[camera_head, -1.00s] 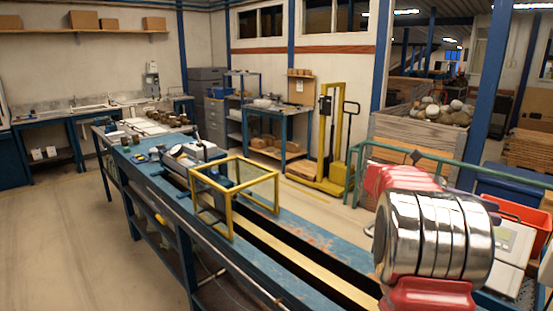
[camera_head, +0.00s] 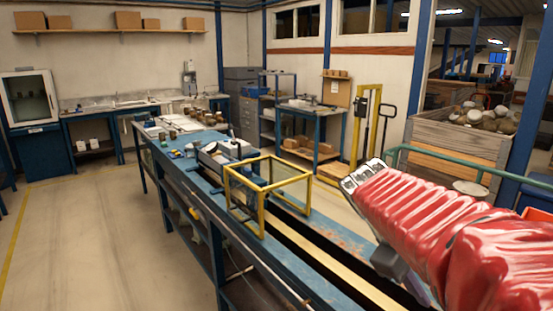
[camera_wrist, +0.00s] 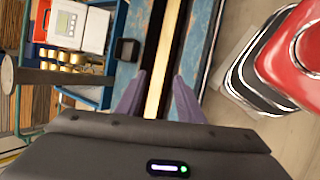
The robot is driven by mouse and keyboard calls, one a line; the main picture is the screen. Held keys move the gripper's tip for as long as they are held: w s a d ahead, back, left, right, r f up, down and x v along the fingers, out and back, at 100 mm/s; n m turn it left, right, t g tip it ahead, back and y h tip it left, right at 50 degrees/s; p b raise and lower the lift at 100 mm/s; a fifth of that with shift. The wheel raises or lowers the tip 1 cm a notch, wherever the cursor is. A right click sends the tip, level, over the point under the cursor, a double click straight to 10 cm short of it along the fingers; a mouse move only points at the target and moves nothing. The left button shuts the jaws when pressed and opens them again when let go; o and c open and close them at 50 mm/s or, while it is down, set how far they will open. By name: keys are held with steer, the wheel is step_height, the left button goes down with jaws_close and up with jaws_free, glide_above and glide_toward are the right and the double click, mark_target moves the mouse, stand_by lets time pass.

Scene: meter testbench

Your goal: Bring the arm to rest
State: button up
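My arm crosses the lower right of the head view as a red, ribbed sleeve with a pale end; I cannot make out the fingers there. In the wrist view my gripper (camera_wrist: 160,75) points at the long blue bench (camera_wrist: 205,25). Its two purple-grey fingers stand apart with nothing between them. Behind the gap I see the bench's pale central strip (camera_wrist: 165,50). The bench (camera_head: 207,190) runs from the lower right to the back left in the head view.
A yellow-framed clear box (camera_head: 262,210) stands on the bench. A yellow pallet stacker (camera_head: 362,130) and a wooden crate (camera_head: 450,140) are behind. A white instrument (camera_wrist: 68,24) and brass-coloured pieces (camera_wrist: 72,57) lie left in the wrist view. The floor (camera_head: 90,240) left of the bench is clear.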

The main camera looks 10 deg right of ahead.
steer(key=s+a+f+m+t+y, duration=0.1)
steer(key=a+f+m+t+y, duration=0.1)
steer(key=a, duration=0.9)
steer(key=s+a+f+m+t+y, duration=0.2)
steer(key=a+f+t+y, duration=0.2)
steer(key=a, duration=0.8)
steer(key=shift+s+a+f+m+t+y, duration=0.2)
steer(key=shift+s+m+t+y, duration=0.15)
steer(key=shift+t, duration=0.25)
steer(key=shift+c, duration=0.5)
